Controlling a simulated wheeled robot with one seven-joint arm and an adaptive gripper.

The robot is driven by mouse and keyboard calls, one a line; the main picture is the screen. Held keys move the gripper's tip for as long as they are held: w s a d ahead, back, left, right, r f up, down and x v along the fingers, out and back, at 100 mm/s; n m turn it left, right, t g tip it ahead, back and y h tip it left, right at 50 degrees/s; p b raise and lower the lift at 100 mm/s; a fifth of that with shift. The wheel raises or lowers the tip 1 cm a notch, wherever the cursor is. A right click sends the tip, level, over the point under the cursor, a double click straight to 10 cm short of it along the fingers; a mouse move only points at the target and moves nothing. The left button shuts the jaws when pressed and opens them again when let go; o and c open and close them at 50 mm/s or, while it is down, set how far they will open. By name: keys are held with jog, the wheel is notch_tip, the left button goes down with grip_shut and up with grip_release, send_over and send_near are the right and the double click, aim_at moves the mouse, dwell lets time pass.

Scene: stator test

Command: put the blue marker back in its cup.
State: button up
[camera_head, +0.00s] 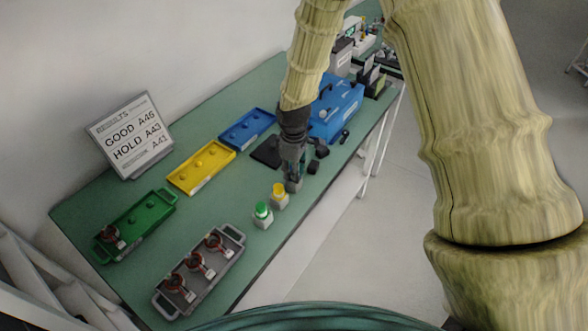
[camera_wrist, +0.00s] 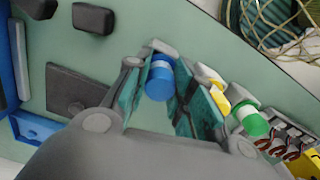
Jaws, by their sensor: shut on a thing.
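My gripper (camera_head: 292,168) points down near the table's right edge. In the wrist view my gripper (camera_wrist: 164,92) has its two teal-padded fingers on either side of the blue marker (camera_wrist: 159,80) and is shut on it. A grey cup (camera_head: 293,186) shows just below the fingertips in the head view, and a pale grey edge (camera_wrist: 160,47) shows beyond the marker in the wrist view. I cannot tell whether the marker is inside the cup or only above it. The fingers hide the marker in the head view.
Close by stand a yellow-capped marker (camera_head: 279,189) and a green-capped marker (camera_head: 263,210) in cups. A grey tray (camera_head: 239,237) holds copper stators. Green (camera_head: 160,197), yellow (camera_head: 228,151) and blue (camera_head: 264,118) trays line the left. A blue case (camera_head: 340,105) stands behind.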

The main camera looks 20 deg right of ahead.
jog(key=shift+f, duration=0.4)
jog(key=shift+f, duration=0.1)
jog(key=o, duration=1)
jog(key=shift+w, duration=0.1)
jog(key=shift+c, duration=0.2)
notch_tip(320, 180, up, 13)
jog(key=b, duration=0.3)
jog(key=shift+f, duration=0.1)
